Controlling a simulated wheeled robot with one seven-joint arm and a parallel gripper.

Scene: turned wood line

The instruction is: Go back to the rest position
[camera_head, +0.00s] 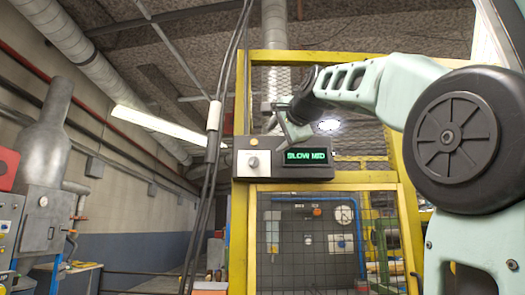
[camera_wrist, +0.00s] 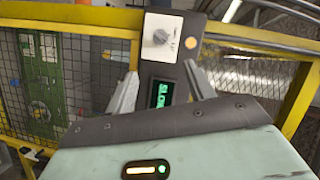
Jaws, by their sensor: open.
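My gripper (camera_head: 277,120) is raised in front of the yellow-framed cage, just above a dark control box (camera_head: 240,170). In the wrist view my gripper (camera_wrist: 160,70) has its two grey fingers spread apart with nothing held between them. The box carries a pale plate with a round knob (camera_head: 253,162) and a green lit display (camera_head: 305,157) that seems to read "SLOW MED". The wrist view shows the knob (camera_wrist: 160,37) beyond the fingertips and the display (camera_wrist: 161,94) between the fingers. I cannot tell the exact gap from the fingers to the box.
The yellow mesh cage (camera_head: 240,230) stands right behind the box, with machinery inside. Dark cables (camera_head: 213,140) hang at its left. Grey metal equipment (camera_head: 45,170) stands along the left wall. Open space shows between that equipment and the cage.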

